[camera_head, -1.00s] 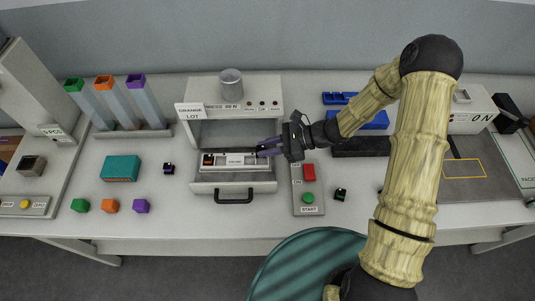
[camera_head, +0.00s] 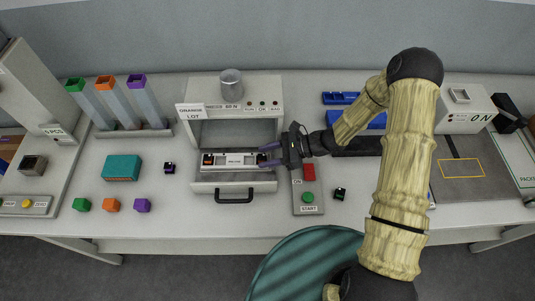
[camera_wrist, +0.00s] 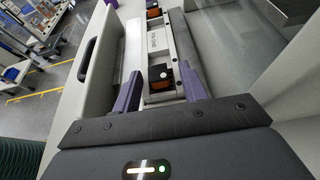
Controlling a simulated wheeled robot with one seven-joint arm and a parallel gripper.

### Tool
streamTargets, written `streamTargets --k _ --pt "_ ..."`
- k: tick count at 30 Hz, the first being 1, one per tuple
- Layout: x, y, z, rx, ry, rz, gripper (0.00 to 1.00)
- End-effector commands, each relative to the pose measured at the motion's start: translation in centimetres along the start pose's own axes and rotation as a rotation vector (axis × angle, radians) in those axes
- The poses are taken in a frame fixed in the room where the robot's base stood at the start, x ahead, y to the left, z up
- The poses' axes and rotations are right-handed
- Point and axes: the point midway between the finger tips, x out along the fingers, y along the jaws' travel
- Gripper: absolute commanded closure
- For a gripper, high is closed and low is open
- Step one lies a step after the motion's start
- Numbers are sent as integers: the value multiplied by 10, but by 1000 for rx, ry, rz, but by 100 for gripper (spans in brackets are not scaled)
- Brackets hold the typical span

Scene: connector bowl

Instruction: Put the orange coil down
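The orange coil (camera_wrist: 160,76), a small black block with an orange part, sits in the near end of a light fixture (camera_wrist: 157,45). A similar black-and-orange coil (camera_wrist: 153,12) sits at the fixture's far end, and it also shows at the left end in the head view (camera_head: 208,159). My gripper (camera_head: 269,155) is open at the fixture's right end. In the wrist view its purple fingers (camera_wrist: 160,80) stand apart on either side of the near coil. In the head view the near coil is partly hidden by the gripper.
A panel with red and green buttons (camera_head: 308,197) stands right of the drawer. Loose small dark parts lie at left (camera_head: 169,168) and right (camera_head: 340,194). A teal box (camera_head: 122,168) stands left.

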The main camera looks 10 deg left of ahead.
Motion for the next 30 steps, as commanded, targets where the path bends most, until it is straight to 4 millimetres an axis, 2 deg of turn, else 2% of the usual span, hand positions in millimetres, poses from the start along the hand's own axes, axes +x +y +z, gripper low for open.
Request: streamTargets --k 8,22,27,30 --pt "-13 -1 0 -2 -2 -3 57" --pt "-100 -1 0 -3 -1 -5 57" --pt "-118 -1 1 -3 -3 -2 57" --pt "-121 -1 2 -2 -3 -1 57"
